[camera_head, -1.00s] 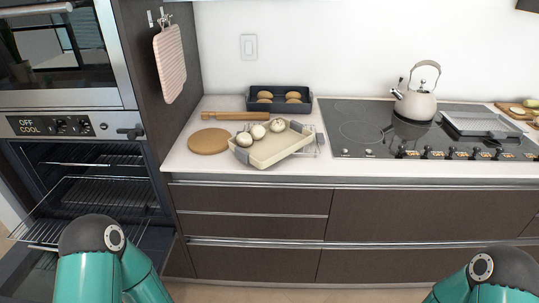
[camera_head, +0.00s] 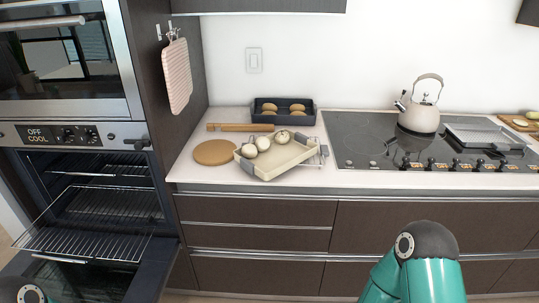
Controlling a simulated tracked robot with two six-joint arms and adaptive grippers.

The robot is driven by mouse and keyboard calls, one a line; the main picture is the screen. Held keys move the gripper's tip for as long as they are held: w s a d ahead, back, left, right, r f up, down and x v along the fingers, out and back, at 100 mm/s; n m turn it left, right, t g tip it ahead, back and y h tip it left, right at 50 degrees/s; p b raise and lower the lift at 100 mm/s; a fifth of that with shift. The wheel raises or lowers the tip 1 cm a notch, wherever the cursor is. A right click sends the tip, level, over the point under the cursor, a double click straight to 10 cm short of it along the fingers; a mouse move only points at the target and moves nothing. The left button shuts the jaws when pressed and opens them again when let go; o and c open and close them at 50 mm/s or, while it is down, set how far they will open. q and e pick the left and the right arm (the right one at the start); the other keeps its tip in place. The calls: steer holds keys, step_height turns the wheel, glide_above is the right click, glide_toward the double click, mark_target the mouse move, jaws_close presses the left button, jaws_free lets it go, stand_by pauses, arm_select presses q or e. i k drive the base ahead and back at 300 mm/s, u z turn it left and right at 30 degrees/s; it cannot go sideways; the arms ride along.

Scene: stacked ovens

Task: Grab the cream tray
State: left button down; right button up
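The cream tray (camera_head: 274,166) sits on the white counter, turned at an angle, with grey grips at its ends. Several pale round dough pieces (camera_head: 263,143) lie in its left and back part. My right arm shows as a teal and dark grey link low in the picture, right of centre, below and in front of the counter. Neither gripper is in the picture.
A dark tray (camera_head: 284,111) with rolls stands behind the cream tray. A rolling pin (camera_head: 240,127) and round board (camera_head: 215,152) lie to the left, a wire rack (camera_head: 318,153) to the right. The kettle (camera_head: 419,117) stands on the hob (camera_head: 375,140). The left oven is open, its rack (camera_head: 85,240) pulled out.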

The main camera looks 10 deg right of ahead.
mark_target(267, 165)
steer(key=u, duration=0.1)
steer(key=i, duration=1)
steer(key=z, duration=0.1)
